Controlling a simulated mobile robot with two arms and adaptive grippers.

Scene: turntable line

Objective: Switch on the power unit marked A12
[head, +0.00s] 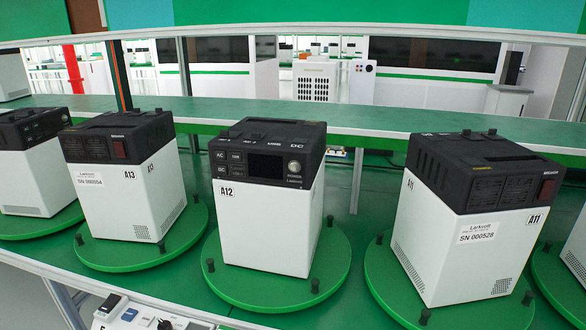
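The power unit marked A12 (262,222) stands upright on a round green turntable (250,295) in the middle of the view. It has a white body and a black top. Its control panel (257,166) faces me, with AC and other small buttons on the left, a screen (265,166) in the middle and a round POWER button (294,166) at the right. The screen is dark. The A12 label (227,192) is at the upper left of the white front. Neither of my grippers is in view.
Unit A13 (125,200) stands to the left and unit A11 (460,240) to the right, each on a green turntable with dark pegs. More units show at both edges. A green shelf (330,118) runs behind. A panel with switches (135,315) is at the bottom.

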